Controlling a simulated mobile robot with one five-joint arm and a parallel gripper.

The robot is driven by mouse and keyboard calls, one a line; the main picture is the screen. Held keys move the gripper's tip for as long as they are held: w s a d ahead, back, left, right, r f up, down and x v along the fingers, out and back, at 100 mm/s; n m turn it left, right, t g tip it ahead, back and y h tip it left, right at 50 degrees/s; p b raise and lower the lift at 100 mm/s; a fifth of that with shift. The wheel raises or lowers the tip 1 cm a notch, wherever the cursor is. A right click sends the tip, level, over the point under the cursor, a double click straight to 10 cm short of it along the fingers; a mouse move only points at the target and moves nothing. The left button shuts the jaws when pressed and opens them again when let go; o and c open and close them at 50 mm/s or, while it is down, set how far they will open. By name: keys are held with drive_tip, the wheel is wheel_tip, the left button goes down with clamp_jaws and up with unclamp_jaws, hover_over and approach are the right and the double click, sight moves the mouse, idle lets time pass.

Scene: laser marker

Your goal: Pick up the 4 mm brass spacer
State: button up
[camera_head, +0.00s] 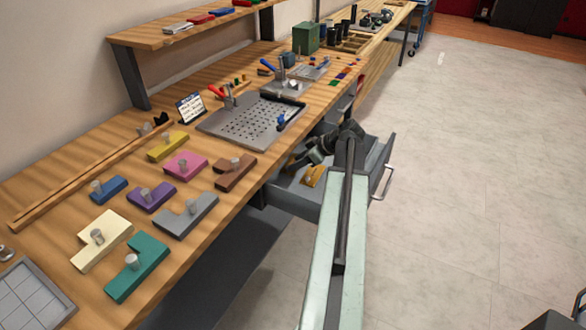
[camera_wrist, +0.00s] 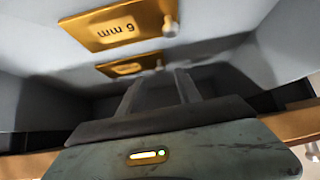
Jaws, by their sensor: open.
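Two brass plates with knobs lie in the open drawer in the wrist view. The larger, nearer plate (camera_wrist: 118,24) carries a label that seems to read 6 mm. The other brass plate (camera_wrist: 130,66) has a pale label too small to read, so I cannot tell whether it is the 4 mm spacer. My gripper (camera_wrist: 158,80) is open and empty, with its two fingers just below the second plate in the picture. In the head view my gripper (camera_head: 318,152) is over the drawer, and one brass plate (camera_head: 313,176) shows on the drawer floor.
The grey drawer (camera_head: 332,201) stands pulled out from the bench, its walls close around my gripper. Coloured knobbed blocks, including a grey one (camera_head: 186,215), and a perforated metal plate (camera_head: 240,122) are on the bench top.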

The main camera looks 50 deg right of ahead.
sight(293, 161)
drive_tip(key=b+x, duration=0.2)
drive_tip(key=x, duration=0.2)
drive_tip(key=shift+a+f, duration=0.1)
drive_tip(key=shift+f, duration=0.1)
drive_tip(key=shift+r, duration=0.15)
clamp_jaws()
